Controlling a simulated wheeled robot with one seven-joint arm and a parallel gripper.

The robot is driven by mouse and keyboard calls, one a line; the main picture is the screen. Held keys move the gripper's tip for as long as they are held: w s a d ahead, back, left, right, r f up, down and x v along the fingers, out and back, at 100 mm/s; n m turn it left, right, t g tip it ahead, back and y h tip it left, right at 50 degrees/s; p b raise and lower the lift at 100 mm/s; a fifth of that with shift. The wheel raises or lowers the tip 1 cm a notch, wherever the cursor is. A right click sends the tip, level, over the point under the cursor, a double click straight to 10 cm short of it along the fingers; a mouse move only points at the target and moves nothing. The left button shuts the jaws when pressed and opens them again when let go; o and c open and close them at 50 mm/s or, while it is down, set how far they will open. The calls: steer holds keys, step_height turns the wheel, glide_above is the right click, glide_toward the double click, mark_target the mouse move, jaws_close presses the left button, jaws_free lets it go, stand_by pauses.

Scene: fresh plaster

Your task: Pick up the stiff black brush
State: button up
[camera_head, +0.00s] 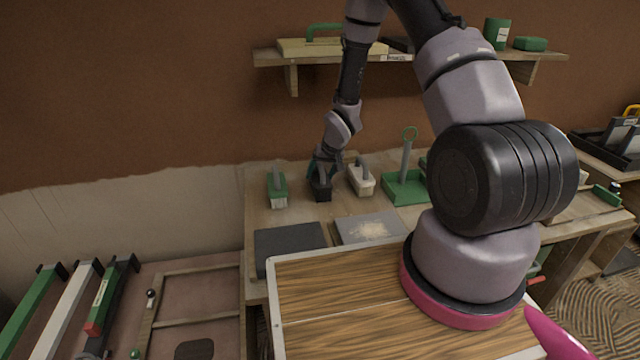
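The black brush (321,195) stands on the wooden workbench (262,222), between a green brush (277,190) with pale bristles on its left and a white brush (361,183) on its right. My gripper (320,178) is low over the black brush, its fingers around or right beside the brush's upper part. The gripper is small and dark here and overlaps the brush, so I cannot tell whether it is open or shut, or whether it touches it.
A green dustpan (407,190) with an upright handle stands right of the white brush. A dark flat mat (290,240) and a grey board (370,229) with pale crumbs lie in front. A shelf (275,58) with tools hangs above. Levels and a frame lie at lower left.

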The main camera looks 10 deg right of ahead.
steer(key=c, duration=0.6)
step_height(320, 180, up, 10)
steer(key=shift+r, duration=0.1)
